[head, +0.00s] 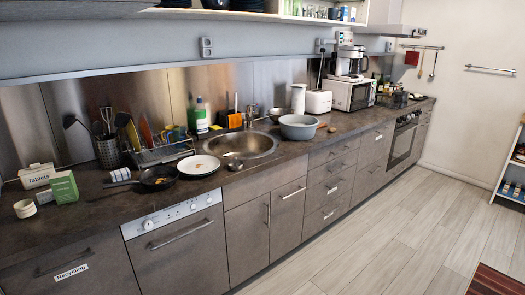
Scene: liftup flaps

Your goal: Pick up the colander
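A wide grey bowl-shaped vessel (299,128) stands upright on the dark countertop (220,183), just right of the sink. It is the thing most like a colander here, but I cannot make out any holes in its side. Its top is open and its inside looks empty. Neither of my grippers shows in the head view, so their distance from it cannot be seen.
The round sink (237,146) lies left of the vessel. A white toaster (318,102) and microwave (350,93) stand behind it to the right. A white plate (199,166) and dark pan (158,178) are farther left. The wooden floor (385,240) before the cabinets is clear.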

